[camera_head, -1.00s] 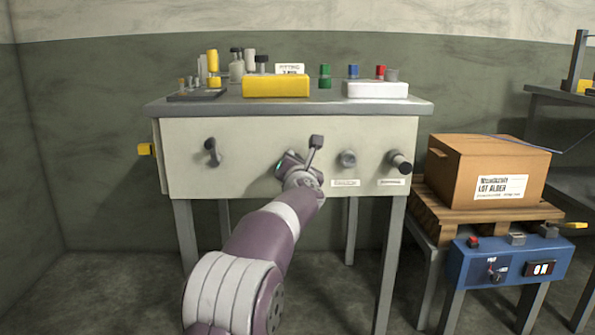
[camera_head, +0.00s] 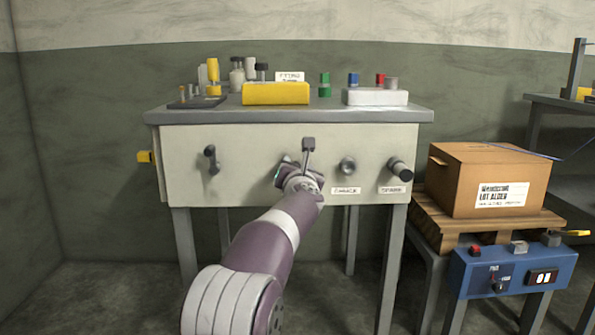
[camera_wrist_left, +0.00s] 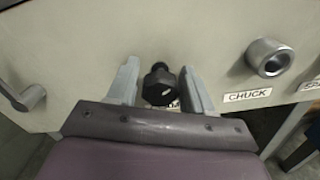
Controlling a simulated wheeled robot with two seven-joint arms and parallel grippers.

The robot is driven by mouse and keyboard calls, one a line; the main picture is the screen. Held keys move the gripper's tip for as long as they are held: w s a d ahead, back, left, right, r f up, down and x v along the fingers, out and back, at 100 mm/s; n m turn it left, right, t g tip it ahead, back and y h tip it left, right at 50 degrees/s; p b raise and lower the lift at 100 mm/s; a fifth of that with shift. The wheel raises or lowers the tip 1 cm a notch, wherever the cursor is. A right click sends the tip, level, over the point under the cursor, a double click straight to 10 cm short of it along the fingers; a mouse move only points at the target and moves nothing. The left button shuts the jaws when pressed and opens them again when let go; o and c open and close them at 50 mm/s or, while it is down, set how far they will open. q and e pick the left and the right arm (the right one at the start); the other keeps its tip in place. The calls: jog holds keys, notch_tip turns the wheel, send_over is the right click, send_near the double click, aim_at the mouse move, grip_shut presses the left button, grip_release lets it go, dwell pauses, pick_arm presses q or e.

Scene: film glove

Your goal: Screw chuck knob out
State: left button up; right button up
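The grey round knob above the label CHUCK (camera_head: 347,166) is on the pale front panel of the workbench; it shows at the upper right in the left wrist view (camera_wrist_left: 270,57). My left gripper (camera_head: 294,170) is at the panel, left of that knob and apart from it. In the left wrist view its two fingers (camera_wrist_left: 160,82) stand open on either side of a black faceted knob (camera_wrist_left: 159,86), with a gap on each side. A label under the black knob is mostly hidden. My arm hides this knob in the head view. My right gripper is out of view.
A crank handle (camera_head: 212,158) is on the panel's left and a dark knob (camera_head: 401,168) on its right. A yellow block (camera_head: 276,94) and a white block (camera_head: 375,97) are on the benchtop. A cardboard box (camera_head: 485,180) stands right, above a blue control box (camera_head: 515,270).

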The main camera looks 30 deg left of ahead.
pick_arm(q)
jog(key=shift+o, duration=0.6)
jog(key=shift+f, duration=0.15)
jog(key=shift+s+d, duration=0.2)
jog(key=shift+s, duration=0.1)
jog(key=v, duration=1.2)
jog(key=shift+p, duration=0.35)
